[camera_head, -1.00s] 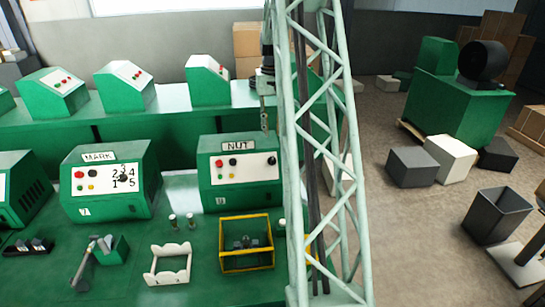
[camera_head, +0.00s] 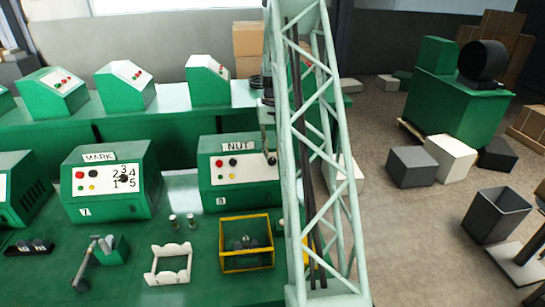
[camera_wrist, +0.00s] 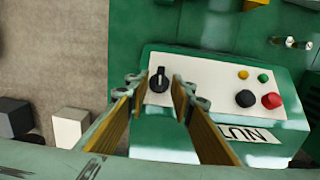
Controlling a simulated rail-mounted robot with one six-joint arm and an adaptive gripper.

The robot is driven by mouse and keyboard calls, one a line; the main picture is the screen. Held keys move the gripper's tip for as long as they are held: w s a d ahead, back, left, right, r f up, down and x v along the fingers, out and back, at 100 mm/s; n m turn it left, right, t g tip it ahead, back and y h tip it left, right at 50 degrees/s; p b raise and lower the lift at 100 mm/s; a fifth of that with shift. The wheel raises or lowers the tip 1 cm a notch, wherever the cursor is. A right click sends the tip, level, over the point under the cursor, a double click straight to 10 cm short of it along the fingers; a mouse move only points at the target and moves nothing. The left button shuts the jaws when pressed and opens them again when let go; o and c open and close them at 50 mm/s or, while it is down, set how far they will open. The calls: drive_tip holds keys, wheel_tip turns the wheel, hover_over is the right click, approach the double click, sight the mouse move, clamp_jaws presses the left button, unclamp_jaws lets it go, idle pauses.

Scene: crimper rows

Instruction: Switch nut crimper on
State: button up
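The nut crimper (camera_head: 240,196) is a green box with a white panel and a NUT sign, on the green bench. In the wrist view its panel (camera_wrist: 213,92) is upside down. It carries a black rotary knob (camera_wrist: 159,80), a black button (camera_wrist: 246,98), a red button (camera_wrist: 271,100) and small yellow and green ones. My gripper (camera_wrist: 160,84) is open, with one finger on each side of the rotary knob; I cannot tell whether they touch it. In the head view my gripper (camera_head: 269,155) hangs at the panel's right end, partly covering the knob there.
The mark crimper (camera_head: 108,207) stands to the left. A yellow frame (camera_head: 247,268), a white holder (camera_head: 168,264) and small cylinders lie on the bench in front. My lattice column hides the area right of the nut crimper.

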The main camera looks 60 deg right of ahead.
drive_tip(key=shift+f, duration=1)
drive_tip(key=shift+c, duration=0.6)
clamp_jaws()
